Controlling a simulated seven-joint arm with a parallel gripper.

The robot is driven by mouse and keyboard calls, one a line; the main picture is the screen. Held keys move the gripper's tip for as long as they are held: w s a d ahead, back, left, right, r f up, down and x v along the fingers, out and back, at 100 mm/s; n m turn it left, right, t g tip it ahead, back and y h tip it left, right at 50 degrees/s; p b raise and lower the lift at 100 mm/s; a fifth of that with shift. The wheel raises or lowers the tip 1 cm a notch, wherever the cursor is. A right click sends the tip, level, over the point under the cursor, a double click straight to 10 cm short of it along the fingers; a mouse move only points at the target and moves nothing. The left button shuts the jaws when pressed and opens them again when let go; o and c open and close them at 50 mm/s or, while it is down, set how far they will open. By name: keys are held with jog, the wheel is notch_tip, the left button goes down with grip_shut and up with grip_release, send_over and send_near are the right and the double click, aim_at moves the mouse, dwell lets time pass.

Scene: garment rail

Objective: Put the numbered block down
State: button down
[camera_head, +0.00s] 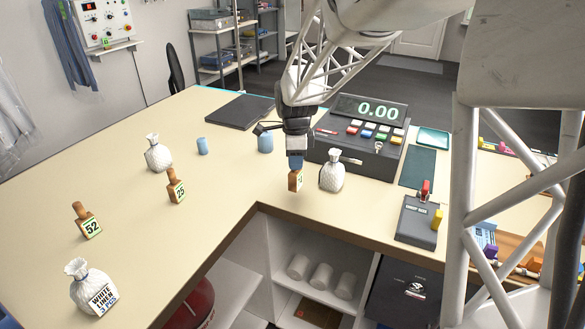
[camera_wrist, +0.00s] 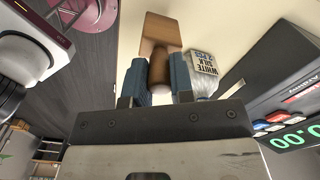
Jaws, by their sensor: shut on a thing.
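My gripper (camera_head: 295,162) is shut on a wooden numbered block (camera_head: 295,181). The block hangs below the fingers near the counter's inner front edge; its number is too small to read in the head view. In the wrist view, the blue fingers of my gripper (camera_wrist: 160,80) close around the round brown handle of the block (camera_wrist: 160,32). Whether the block touches the counter (camera_head: 255,185) I cannot tell. Two similar blocks stand on the counter: one marked 25 (camera_head: 176,190) and one marked 52 (camera_head: 88,226).
A white bag (camera_head: 332,174) stands just right of the held block. Behind it is a cash register (camera_head: 360,148) reading 0.00. Other white bags stand at left (camera_head: 158,155) and front left (camera_head: 87,285). The counter's left middle has free room.

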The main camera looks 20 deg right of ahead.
jog(key=shift+f, duration=1.8)
jog(key=c, duration=1)
grip_release()
jog(key=shift+f, duration=0.1)
notch_tip(320, 180, up, 12)
jog(key=shift+r, duration=0.1)
jog(key=shift+s, duration=0.1)
